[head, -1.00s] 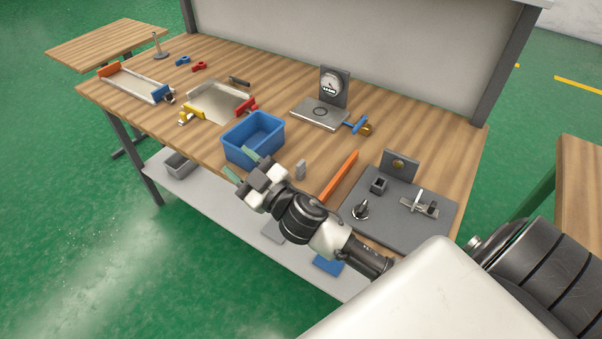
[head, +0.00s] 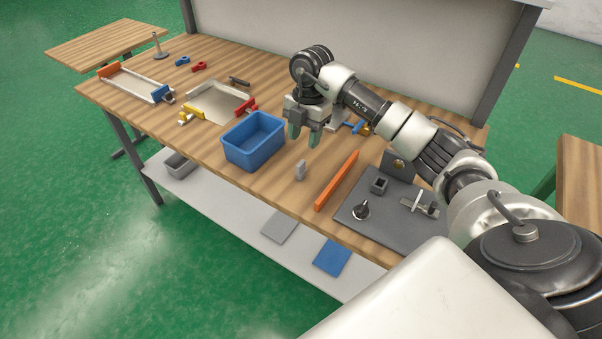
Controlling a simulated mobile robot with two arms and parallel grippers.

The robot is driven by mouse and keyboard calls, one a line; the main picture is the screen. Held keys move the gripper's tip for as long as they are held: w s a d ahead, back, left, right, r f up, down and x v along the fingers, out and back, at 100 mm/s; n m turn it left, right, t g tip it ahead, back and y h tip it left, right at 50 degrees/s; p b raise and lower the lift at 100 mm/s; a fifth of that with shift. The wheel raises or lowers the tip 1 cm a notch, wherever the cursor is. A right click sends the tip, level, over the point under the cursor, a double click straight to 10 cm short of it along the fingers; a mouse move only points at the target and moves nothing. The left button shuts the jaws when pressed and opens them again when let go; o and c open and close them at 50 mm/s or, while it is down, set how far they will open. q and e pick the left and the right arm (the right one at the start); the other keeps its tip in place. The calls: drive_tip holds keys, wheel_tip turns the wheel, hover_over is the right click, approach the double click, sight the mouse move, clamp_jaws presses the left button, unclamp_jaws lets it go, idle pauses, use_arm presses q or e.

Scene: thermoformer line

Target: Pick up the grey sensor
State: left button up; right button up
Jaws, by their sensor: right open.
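The grey sensor (head: 300,170) appears to be the small light-grey block standing upright on the wooden bench, between the blue bin and the orange bar. My right gripper (head: 304,138) is open and empty, fingers pointing down. In the picture its fingertips show just above the sensor, apart from it; how high they are over the bench is hard to tell. My left gripper is not in view.
A blue bin (head: 254,141) stands left of the sensor, and an orange bar (head: 337,181) lies to its right. A dark grey fixture plate (head: 382,220) with a small socket block is further right. My right arm hides most of the dial gauge stand.

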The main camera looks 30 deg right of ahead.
sight(301, 162)
drive_tip(key=f, duration=0.4)
drive_tip(key=shift+s+a+f, duration=0.2)
drive_tip(key=shift+a+f, duration=0.05)
drive_tip(key=shift+a, duration=0.1)
drive_tip(key=shift+s+a+f+p, duration=0.15)
drive_tip(key=shift+a+f, duration=0.1)
drive_tip(key=shift+f, duration=0.6)
drive_tip(key=shift+s+a+f+p, duration=0.15)
drive_tip(key=shift+a+f+p, duration=0.05)
drive_tip(key=shift+f, duration=0.65)
drive_tip(key=shift+s+a+f+p, duration=0.15)
drive_tip(key=shift+a+f, duration=0.1)
drive_tip(key=shift+f, duration=0.6)
clamp_jaws()
